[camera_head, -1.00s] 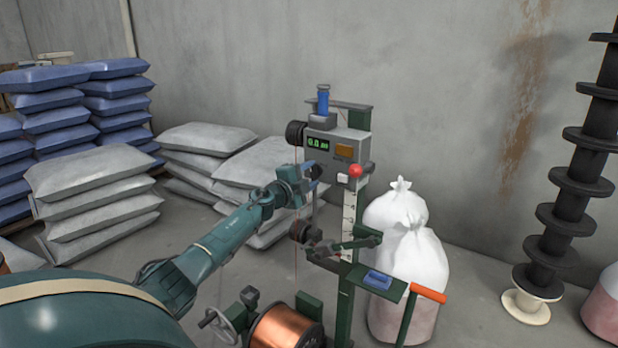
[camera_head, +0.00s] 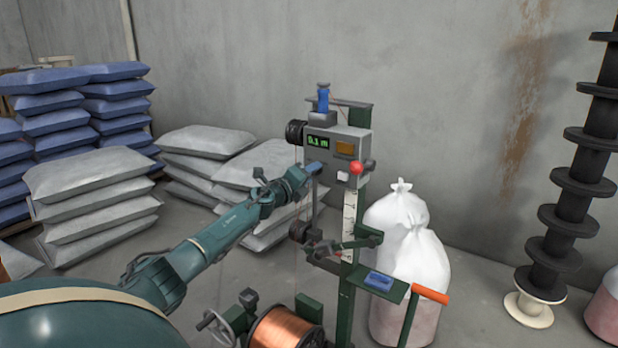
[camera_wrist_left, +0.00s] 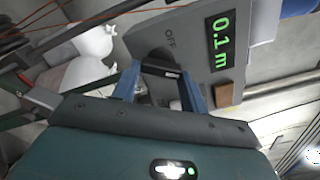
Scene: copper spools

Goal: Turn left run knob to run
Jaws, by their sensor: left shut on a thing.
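The grey control box (camera_head: 334,148) stands on the green machine post, with a green display (camera_head: 318,141) reading 0.1 m. The display also shows in the left wrist view (camera_wrist_left: 220,40). My left gripper (camera_head: 315,172) is at the lower left of the box front. In the left wrist view its blue fingers (camera_wrist_left: 160,86) are shut on the dark run knob (camera_wrist_left: 160,70), one on each side. The word OFF is printed beside the knob. A run label cannot be seen. In the head view the gripper hides the knob. My right gripper is not in view.
A red button (camera_head: 356,168) sits on the box right of the gripper. Below are a pivoting arm (camera_head: 345,245), a copper spool (camera_head: 285,332) and a handwheel (camera_head: 215,325). White sacks (camera_head: 415,265) stand right; grey bags (camera_head: 95,190) are stacked left.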

